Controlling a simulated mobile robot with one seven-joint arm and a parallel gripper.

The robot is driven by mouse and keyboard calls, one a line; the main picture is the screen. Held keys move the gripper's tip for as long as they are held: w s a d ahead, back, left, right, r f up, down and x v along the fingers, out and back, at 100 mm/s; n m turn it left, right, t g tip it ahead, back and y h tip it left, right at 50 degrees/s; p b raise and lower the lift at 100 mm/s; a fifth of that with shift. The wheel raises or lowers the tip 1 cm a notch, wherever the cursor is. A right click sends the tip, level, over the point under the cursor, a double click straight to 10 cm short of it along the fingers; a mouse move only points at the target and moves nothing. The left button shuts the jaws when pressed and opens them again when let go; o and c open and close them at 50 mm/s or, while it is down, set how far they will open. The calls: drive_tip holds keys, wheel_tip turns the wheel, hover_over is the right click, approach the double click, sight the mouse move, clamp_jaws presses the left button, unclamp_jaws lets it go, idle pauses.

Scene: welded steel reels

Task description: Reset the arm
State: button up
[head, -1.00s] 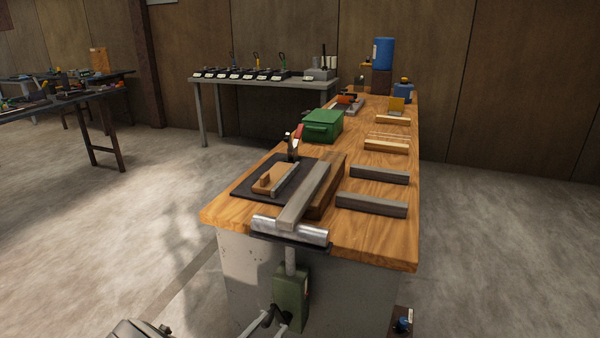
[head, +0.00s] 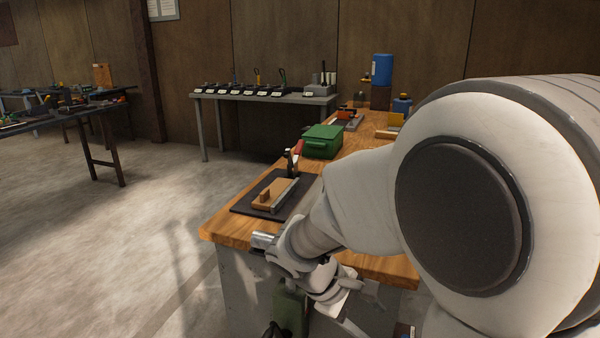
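My arm (head: 360,195) spans the right and middle of the head view, with a large white joint close to the camera. It bends down past the near end of the wooden workbench (head: 222,225). My gripper (head: 352,308) appears low, in front of the bench's near side. Its fingers are small and partly covered by my own links, so I cannot tell whether it is open or shut, or whether it holds anything. My arm hides most of the bench's right side and the metal bars seen there before.
A wooden block piece (head: 275,194) lies on a dark mat (head: 245,206), with a red-handled tool (head: 296,157) beside it. A green box (head: 322,141) and a blue cylinder (head: 382,69) stand farther back. A grey side table (head: 198,97) stands behind. The floor at left is clear.

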drive_tip(key=s+d+r+m+t+y, duration=0.2)
drive_tip(key=s+r+m+t+y, duration=0.2)
drive_tip(key=s+r+m+y, duration=0.6)
drive_tip(key=s+r+h+p, duration=0.2)
drive_tip(key=s+r+p, duration=0.1)
drive_tip(key=r+p, duration=2)
drive_tip(key=shift+a+r+h, duration=0.2)
drive_tip(key=shift+r+h, duration=0.2)
drive_tip(key=shift+r, duration=0.35)
